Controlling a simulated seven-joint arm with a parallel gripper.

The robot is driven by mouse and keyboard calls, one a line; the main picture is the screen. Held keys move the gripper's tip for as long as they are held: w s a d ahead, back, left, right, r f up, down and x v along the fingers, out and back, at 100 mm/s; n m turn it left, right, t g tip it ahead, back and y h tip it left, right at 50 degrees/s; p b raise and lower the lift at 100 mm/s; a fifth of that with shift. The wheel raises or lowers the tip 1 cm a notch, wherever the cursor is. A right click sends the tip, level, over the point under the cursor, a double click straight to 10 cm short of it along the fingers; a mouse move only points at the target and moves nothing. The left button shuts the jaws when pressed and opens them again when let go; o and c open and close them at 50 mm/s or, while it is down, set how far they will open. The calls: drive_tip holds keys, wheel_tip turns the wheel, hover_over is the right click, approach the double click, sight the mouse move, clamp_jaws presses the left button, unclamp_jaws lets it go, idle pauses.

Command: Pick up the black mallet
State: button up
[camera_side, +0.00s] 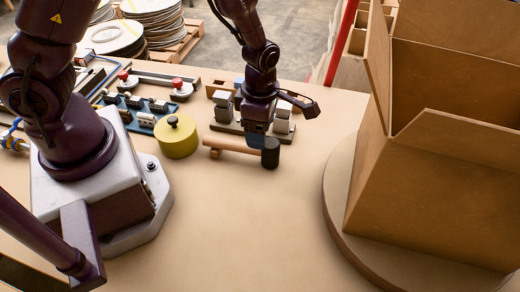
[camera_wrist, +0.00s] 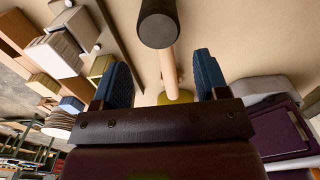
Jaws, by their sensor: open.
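The mallet has a black head (camera_side: 270,153) and a pale wooden handle (camera_side: 231,145). It lies on the tan table, handle pointing left in the side view. My gripper (camera_side: 257,139) is directly above the handle, close to the head, pointing down. In the wrist view, the black head (camera_wrist: 158,25) is at the top and the handle (camera_wrist: 169,72) runs between the two open blue fingers of my gripper (camera_wrist: 162,80). A gap shows on both sides of the handle. In the side view the fingertips overlap the handle; I cannot tell whether they touch it.
A yellow cylinder with a black knob (camera_side: 178,142) stands left of the mallet. Grey blocks on a wooden base (camera_side: 282,117) stand just behind it. A large open wooden box (camera_side: 435,190) sits on a round board (camera_side: 337,200) at right. The table in front is clear.

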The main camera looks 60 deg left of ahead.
sight(241, 148)
drive_tip(key=shift+s+f, duration=0.15)
drive_tip(key=shift+f, duration=1.55)
drive_tip(key=shift+s+f, duration=0.15)
drive_tip(key=shift+f, duration=1.55)
clamp_jaws()
